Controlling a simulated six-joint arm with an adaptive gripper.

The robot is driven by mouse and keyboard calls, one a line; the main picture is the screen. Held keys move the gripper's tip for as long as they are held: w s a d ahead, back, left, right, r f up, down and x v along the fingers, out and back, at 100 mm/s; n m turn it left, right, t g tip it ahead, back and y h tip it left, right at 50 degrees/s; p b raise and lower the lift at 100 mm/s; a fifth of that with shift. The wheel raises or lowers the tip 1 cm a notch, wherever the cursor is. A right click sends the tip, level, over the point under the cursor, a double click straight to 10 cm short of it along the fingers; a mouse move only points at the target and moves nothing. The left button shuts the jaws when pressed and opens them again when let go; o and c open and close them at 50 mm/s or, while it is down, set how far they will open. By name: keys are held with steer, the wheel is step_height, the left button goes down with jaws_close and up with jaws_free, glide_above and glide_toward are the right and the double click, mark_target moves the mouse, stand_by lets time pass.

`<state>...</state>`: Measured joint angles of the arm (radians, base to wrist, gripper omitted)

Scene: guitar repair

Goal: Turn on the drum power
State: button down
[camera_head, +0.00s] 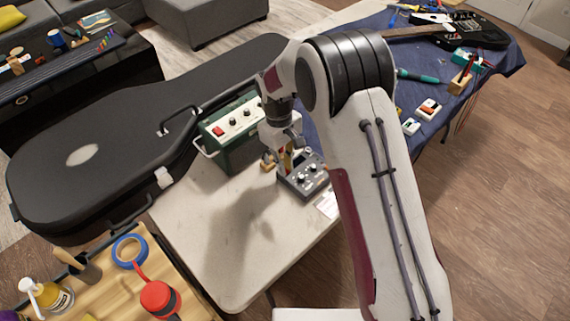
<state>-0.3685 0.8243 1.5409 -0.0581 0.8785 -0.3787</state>
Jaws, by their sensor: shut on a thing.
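I cannot tell from labels which one is the drum unit. My gripper (284,163) points down at the left edge of the grey box, in front of the green box. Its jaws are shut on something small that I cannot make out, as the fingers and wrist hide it. A small yellowish piece (268,161) shows just left of the fingers.
A large black guitar case (90,155) lies to the left. The pale table (235,250) is clear in front. A wooden board with blue tape (129,252) and a red-capped item (158,298) is at lower left. A blue cloth (440,65) with a guitar and tools lies behind.

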steer(key=c, duration=2.1)
jaws_free()
steer(key=shift+s+d+t+y, duration=0.1)
steer(key=shift+d+t+y, duration=0.05)
steer(key=shift+t+y, duration=0.25)
step_height(320, 180, up, 8)
steer(key=shift+s+d+r+m+t, duration=0.1)
steer(key=shift+s+d+r+m, duration=0.9)
steer(key=shift+s+d+r, duration=1.6)
steer(key=shift+s+d+r+m+t, duration=0.1)
steer(key=shift+s+d+r+m, duration=1.05)
steer(key=shift+s, duration=2.6)
steer(key=shift+s+d+r+m+t, duration=0.1)
steer(key=shift+s+d+r+m, duration=0.75)
steer(key=shift+s+d+r, duration=1.8)
steer(key=shift+s+a+f, duration=0.45)
steer(key=shift+s+a, duration=0.1)
steer(key=shift+a, duration=0.15)
